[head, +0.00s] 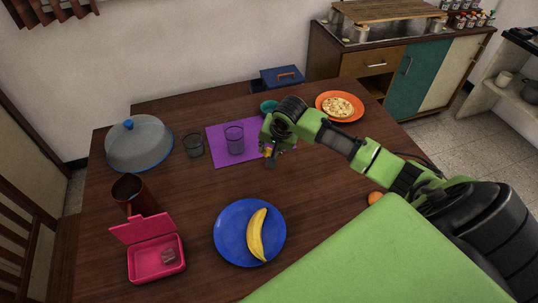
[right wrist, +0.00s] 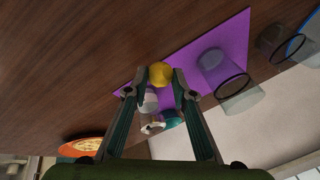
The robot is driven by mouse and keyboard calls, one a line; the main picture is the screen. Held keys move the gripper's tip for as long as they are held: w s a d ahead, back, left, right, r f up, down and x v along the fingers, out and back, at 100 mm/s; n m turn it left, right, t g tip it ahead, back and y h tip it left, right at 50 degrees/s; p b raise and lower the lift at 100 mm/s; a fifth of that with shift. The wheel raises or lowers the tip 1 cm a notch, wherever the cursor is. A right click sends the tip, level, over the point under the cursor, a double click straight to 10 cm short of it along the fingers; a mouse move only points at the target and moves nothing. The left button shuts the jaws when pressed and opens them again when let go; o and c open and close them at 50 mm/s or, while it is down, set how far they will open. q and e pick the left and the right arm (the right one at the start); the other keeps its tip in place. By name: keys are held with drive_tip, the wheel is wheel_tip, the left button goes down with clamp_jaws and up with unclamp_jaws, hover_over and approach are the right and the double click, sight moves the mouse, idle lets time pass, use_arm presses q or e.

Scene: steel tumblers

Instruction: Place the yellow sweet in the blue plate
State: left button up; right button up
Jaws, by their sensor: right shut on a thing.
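The yellow sweet (right wrist: 160,73) is a small rounded thing between the fingertips of my right gripper (right wrist: 161,84), which is shut on it. In the head view my right gripper (head: 268,153) hangs at the right edge of the purple mat, and only a bit of yellow shows there. The blue plate (head: 231,224) lies at the front middle of the table, nearer the front than the gripper and apart from it. A yellow banana (head: 256,236) lies on the plate, right of its centre. My left gripper is not in view.
Two glasses (head: 234,139) (head: 193,146) stand on and beside the purple mat (head: 220,156). An orange plate (head: 360,114) and a teal cup (head: 268,106) are behind. Bare wood separates mat and blue plate.

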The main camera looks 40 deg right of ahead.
sight(269, 155)
drive_tip(key=shift+w+d+f, duration=0.15)
drive_tip(key=shift+w+f, duration=0.2)
drive_tip(key=shift+f, duration=0.1)
drive_tip(key=shift+w+d+f, duration=0.1)
drive_tip(key=shift+f, duration=1.6)
drive_tip(key=shift+f, duration=0.15)
drive_tip(key=o, duration=0.9)
